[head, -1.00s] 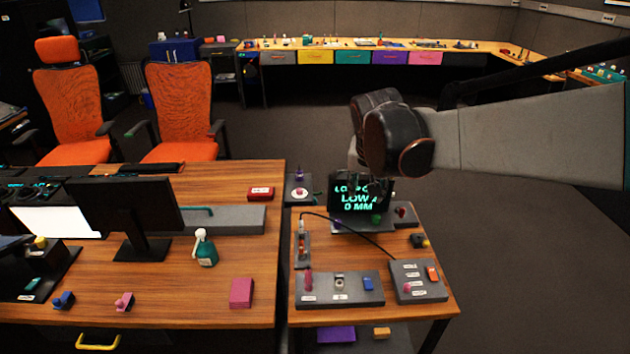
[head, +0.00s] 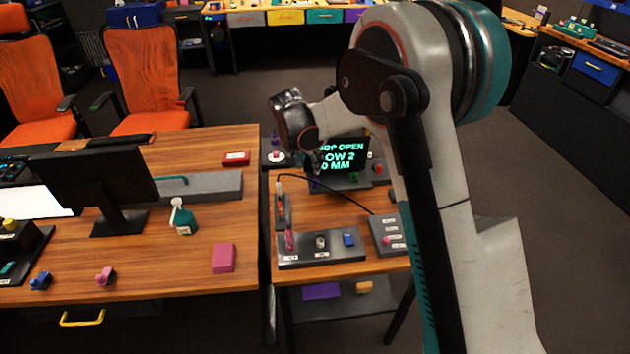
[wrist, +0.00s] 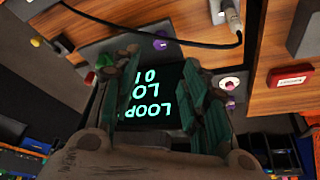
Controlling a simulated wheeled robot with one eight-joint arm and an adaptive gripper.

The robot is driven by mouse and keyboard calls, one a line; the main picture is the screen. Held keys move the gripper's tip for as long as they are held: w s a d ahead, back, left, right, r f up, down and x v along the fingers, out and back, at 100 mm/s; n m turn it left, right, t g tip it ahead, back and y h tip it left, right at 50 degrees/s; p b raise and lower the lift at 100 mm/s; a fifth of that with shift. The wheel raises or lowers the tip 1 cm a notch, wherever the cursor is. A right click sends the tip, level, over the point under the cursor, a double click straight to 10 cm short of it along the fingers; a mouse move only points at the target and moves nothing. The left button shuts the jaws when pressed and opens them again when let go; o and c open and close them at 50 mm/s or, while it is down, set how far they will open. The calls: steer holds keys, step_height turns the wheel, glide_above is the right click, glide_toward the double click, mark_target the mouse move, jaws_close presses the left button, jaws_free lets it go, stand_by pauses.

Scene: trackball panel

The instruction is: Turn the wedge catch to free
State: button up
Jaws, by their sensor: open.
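My gripper (head: 316,163) hangs just left of and in front of the black screen (head: 343,157) on the small side table. In the wrist view its two dark green fingers (wrist: 160,68) stand apart and empty, with the screen (wrist: 150,93) between and beyond them. The screen text is partly covered there; in the head view it reads "LOOP OPEN" and "LOW 2". A purple knob (wrist: 160,43) and a green piece (wrist: 103,60) sit by the screen. I cannot tell which part is the wedge catch.
A grey panel (head: 335,250) with pink, metal and blue controls lies at the table's front. A black cable (wrist: 150,35) arcs across the tabletop. A red box (wrist: 291,78) and a round white base with a red button (wrist: 232,84) are nearby.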

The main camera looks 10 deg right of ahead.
mark_target(316, 181)
steer(key=b+x, duration=0.3)
steer(key=x, duration=0.9)
steer(key=shift+c, duration=0.5)
jaws_close()
